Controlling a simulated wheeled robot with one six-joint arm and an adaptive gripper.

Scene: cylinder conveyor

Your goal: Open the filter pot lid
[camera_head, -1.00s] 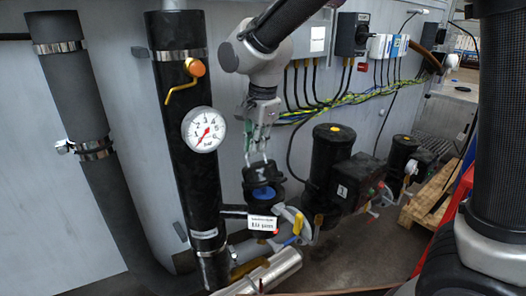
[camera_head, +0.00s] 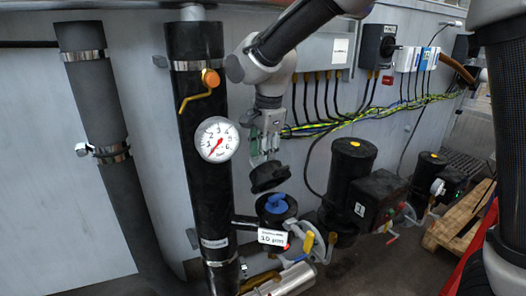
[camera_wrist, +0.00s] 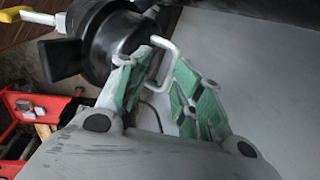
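The filter pot (camera_head: 289,211) is a black round housing with a "10 µm" label, beside the black vertical pipe. Its top is uncovered and a blue filter part (camera_head: 277,203) shows inside. The black lid (camera_head: 268,179) is raised and tilted above the pot, just below my gripper (camera_head: 264,160). In the wrist view my gripper (camera_wrist: 160,70) has its green-padded fingers apart. The black round part behind the handle is seen from close by.
A pressure gauge (camera_head: 217,139) and a yellow valve lever (camera_head: 188,101) are on the pipe (camera_head: 188,45) to the left. A black pump (camera_head: 348,180) stands to the right, with cables on the wall behind.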

